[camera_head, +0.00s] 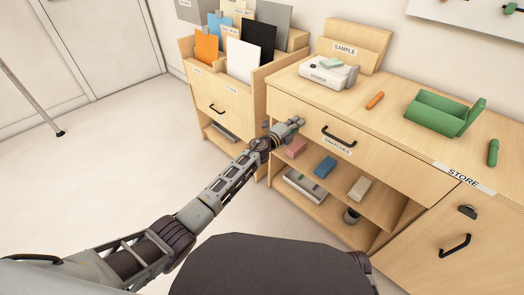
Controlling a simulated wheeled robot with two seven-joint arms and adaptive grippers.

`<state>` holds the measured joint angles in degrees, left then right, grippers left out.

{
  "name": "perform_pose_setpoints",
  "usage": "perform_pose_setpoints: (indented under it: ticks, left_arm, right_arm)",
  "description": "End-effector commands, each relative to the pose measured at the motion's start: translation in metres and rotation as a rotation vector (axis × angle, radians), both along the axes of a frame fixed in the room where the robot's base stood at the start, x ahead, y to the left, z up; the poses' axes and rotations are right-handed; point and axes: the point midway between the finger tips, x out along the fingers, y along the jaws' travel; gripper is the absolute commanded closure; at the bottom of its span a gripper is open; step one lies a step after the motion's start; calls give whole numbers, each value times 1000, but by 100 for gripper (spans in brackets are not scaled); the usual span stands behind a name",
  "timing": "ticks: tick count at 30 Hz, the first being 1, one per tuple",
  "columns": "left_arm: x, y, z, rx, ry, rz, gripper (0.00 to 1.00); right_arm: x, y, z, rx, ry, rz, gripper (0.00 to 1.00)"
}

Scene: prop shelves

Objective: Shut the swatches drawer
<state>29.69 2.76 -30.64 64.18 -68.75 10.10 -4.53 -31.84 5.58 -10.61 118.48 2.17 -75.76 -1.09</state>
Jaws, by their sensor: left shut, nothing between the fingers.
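The swatches drawer (370,155) is the wide wooden front under the top of the middle cabinet, with a black bar handle (338,136) and a SWATCHES label (338,146). Its front looks close to flush with the cabinet; I cannot tell whether a small gap remains. My left gripper (299,122) is shut and empty. It is at the left part of the drawer front, left of the handle, and hides some of that front. I cannot tell whether it touches the wood. My right gripper does not show.
On the cabinet top are a white device (325,76), a SAMPLE box (350,48), an orange stick (375,100), a green open box (435,112) and a green cylinder (492,152). Open shelves below hold coloured blocks (325,167). A folder cabinet (225,100) stands left.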

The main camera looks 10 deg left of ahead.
Motion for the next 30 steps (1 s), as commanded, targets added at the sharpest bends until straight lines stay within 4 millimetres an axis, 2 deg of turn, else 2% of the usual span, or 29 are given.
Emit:
perform_pose_setpoints:
  ticks: [19, 30]
  left_arm:
    - [8, -5, 4, -2, -4, 2, 100]
    - [7, 2, 5, -2, -5, 2, 100]
  right_arm:
    - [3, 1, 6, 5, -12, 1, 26]
    - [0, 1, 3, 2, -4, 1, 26]
